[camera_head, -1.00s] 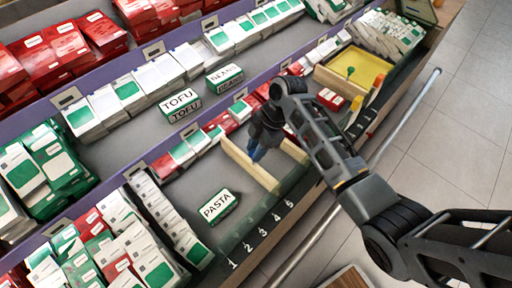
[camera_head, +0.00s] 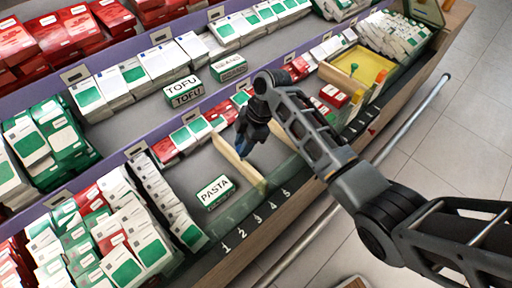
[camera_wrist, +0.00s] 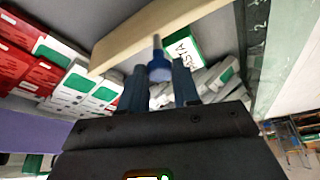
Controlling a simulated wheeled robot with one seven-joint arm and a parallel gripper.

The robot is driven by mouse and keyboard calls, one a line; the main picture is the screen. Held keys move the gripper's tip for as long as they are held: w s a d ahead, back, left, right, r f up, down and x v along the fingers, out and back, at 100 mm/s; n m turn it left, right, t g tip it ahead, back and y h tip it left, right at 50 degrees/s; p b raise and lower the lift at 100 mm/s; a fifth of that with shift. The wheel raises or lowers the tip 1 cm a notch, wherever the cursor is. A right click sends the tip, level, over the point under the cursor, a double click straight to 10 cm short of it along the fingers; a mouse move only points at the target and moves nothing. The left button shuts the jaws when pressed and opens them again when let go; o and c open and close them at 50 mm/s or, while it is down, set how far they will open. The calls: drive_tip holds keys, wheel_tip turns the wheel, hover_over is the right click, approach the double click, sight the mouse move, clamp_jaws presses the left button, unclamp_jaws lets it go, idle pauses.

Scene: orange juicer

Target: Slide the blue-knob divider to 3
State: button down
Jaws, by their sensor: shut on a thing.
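The wooden divider (camera_head: 229,155) stands across the shelf, to the right of the PASTA box (camera_head: 214,192). Its front end is roughly in line with the 4 of the white numbers (camera_head: 257,219) on the front edge; the exact mark is hard to tell. My gripper (camera_wrist: 159,77) is shut on the knob, one finger on each side. In the head view my gripper (camera_head: 243,148) is over the divider and mostly hides the knob.
Red, white and green cartons (camera_head: 187,135) line the back of this shelf. TOFU (camera_head: 184,91) and BEANS (camera_head: 229,68) boxes stand on the level behind. A yellow tray (camera_head: 360,65) is at the right. A clear front panel borders the shelf. Bare shelf lies between the PASTA box and the divider.

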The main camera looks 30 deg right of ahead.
drive_tip(key=s+a+p, duration=0.1)
drive_tip(key=s+a, duration=0.1)
drive_tip(key=a, duration=0.5)
drive_tip(key=shift+p, duration=0.3)
drive_tip(key=shift+a, duration=0.1)
drive_tip(key=c, duration=0.8)
unclamp_jaws()
drive_tip(key=shift+v, duration=3.9)
